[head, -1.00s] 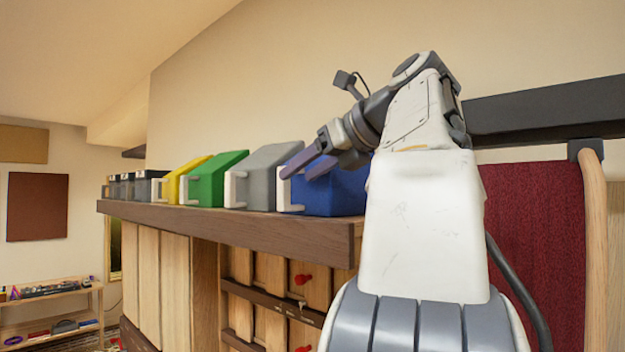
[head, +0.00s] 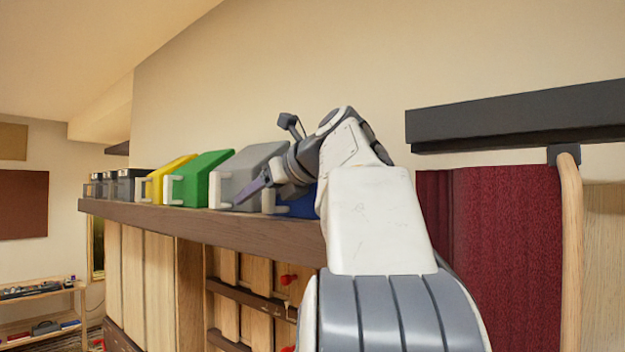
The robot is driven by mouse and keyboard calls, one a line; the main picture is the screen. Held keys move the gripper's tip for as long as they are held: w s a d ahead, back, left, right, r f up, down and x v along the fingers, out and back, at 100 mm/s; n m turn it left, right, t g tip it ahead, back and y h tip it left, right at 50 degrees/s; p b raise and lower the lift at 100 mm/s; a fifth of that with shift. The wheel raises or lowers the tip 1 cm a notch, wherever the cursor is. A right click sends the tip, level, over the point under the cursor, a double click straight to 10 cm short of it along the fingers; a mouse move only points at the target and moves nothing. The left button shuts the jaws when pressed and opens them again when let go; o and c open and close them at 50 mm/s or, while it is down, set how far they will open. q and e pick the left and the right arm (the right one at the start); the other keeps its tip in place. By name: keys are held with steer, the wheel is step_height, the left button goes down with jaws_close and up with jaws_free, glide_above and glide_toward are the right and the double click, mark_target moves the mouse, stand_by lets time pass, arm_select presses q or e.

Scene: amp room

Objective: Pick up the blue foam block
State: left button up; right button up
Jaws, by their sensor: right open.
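The blue foam block (head: 298,206) sits at the near right end of the wooden shelf (head: 220,228). It has a white handle (head: 268,200) on its left side. Most of the block is hidden behind my right gripper and forearm. My right gripper (head: 246,192) is open and reaches left across the front of the blue block, with its fingertips in front of the grey block (head: 248,165). I cannot tell whether the fingers touch either block. My left gripper is not in view.
Left along the shelf stand a green block (head: 203,175), a yellow block (head: 168,175) and several dark containers (head: 125,184). A black beam (head: 520,118) and dark red cloth (head: 500,220) are at right. A low rack (head: 45,300) stands far left.

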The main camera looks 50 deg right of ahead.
jaws_close()
stand_by(1.3)
